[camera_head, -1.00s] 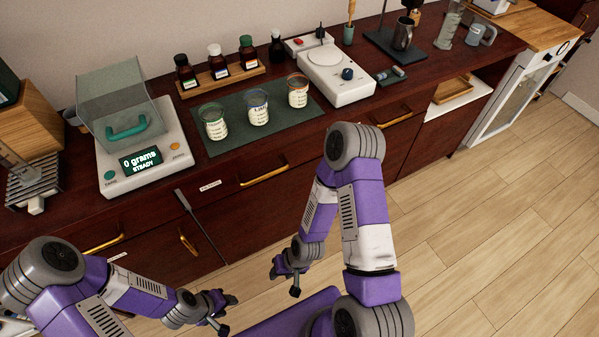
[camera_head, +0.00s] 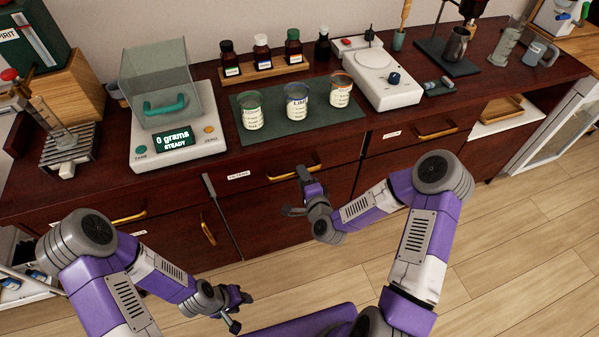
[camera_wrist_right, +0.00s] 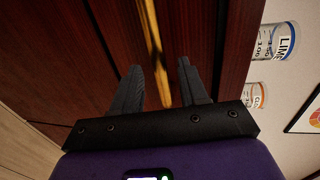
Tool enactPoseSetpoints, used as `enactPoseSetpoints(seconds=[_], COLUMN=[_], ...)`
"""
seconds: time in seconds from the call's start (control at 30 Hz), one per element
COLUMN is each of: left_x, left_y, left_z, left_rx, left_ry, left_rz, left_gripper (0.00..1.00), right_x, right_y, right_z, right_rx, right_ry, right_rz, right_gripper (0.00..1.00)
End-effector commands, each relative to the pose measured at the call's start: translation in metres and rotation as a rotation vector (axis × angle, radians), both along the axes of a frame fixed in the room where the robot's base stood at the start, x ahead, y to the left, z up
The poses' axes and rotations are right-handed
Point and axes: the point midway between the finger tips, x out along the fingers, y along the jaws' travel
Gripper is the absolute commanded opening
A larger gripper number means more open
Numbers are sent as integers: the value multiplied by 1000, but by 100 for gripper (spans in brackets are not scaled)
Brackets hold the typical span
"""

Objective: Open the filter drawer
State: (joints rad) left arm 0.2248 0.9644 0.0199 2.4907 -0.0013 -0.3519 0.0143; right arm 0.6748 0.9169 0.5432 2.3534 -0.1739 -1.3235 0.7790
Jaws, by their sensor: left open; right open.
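A dark red-brown drawer front (camera_head: 262,195) with a long brass handle (camera_head: 285,175) sits below the counter's middle. A small white label (camera_head: 238,176) is at its upper left; its text is too small to read surely. My right gripper (camera_head: 298,192) is open just in front of this handle, and its fingers hide part of the drawer front. In the right wrist view the brass handle (camera_wrist_right: 152,40) runs lengthwise between the two open fingers (camera_wrist_right: 160,68); I see no grip on it. The drawer looks closed. My left gripper (camera_head: 238,311) is open and empty, low in front of the cabinet.
Labelled jars (camera_head: 297,101) stand on a green mat (camera_head: 270,130) above the drawer. A scale (camera_head: 178,140) is left, a white stirrer unit (camera_head: 385,78) right. Other brass handles are at a cabinet door (camera_head: 208,230) and right drawer (camera_head: 437,133). Floor in front is clear.

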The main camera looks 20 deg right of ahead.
Motion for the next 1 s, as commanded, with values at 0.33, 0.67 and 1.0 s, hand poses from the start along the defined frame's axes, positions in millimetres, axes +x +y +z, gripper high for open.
enactPoseSetpoints(seconds=[0.33, 0.67, 1.0], left_x=[0, 0, 0], left_y=[0, 0, 0], left_z=[-7, -7, -7], left_rx=[0, 0, 0], left_ry=[0, 0, 0], left_rz=[0, 0, 0], left_gripper=[43, 43, 43], right_x=[33, 34, 34], right_y=[2, 2, 1], right_z=[-7, -7, -7], right_rx=[-1, -2, -2], right_ry=[1, 2, 2], right_rz=[1, 1, 1], right_gripper=[43, 31, 0])
